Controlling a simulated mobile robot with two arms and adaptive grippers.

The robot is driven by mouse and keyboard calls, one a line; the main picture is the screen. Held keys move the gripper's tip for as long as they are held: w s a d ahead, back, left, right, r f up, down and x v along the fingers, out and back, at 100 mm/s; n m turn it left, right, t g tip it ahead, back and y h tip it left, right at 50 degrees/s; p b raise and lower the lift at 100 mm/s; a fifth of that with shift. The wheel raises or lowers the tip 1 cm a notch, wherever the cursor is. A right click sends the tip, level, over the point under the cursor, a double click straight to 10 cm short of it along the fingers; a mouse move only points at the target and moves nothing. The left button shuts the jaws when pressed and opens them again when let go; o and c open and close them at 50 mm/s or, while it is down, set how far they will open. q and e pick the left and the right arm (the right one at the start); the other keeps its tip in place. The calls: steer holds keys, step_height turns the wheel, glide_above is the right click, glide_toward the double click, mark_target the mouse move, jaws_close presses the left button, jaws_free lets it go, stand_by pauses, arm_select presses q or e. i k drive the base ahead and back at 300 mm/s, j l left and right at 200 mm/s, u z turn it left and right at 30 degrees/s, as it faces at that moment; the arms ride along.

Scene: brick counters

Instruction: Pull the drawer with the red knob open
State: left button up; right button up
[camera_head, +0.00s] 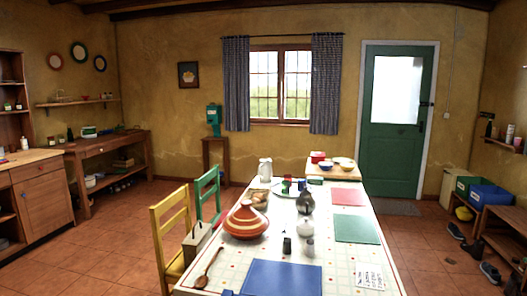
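A wooden cabinet (42,200) stands at the left edge of the room. It has a shut drawer (37,169) under its top and a door below. The knob on this drawer is too small for me to tell its colour. A wooden workbench (109,148) stands along the wall behind it. I cannot make out a red knob anywhere in this view. Neither of my grippers is in view.
A long table (340,272) with a striped tagine (245,221), mats and crockery fills the middle front. A yellow chair (170,232) and a green chair (207,196) stand at its left side. Tiled floor (100,250) lies free between chairs and cabinet.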

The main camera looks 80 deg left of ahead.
mark_target(19, 173)
steer(key=u, duration=4.3)
steer(key=i+u, duration=0.15)
steer(key=i, duration=0.3)
steer(key=i+j, duration=0.1)
steer(key=i, duration=1.1)
steer(key=i+j+z, duration=0.1)
steer(key=i, duration=0.5)
steer(key=i+j, duration=0.2)
steer(key=i, duration=0.35)
steer(key=i+l+z, duration=0.25)
steer(key=i, duration=0.45)
steer(key=i+z, duration=0.25)
steer(key=i, duration=0.4)
steer(key=i+j+z, duration=0.1)
steer(key=i+z, duration=0.15)
steer(key=i, duration=0.45)
steer(key=i+j+z, duration=0.25)
steer(key=i, duration=0.45)
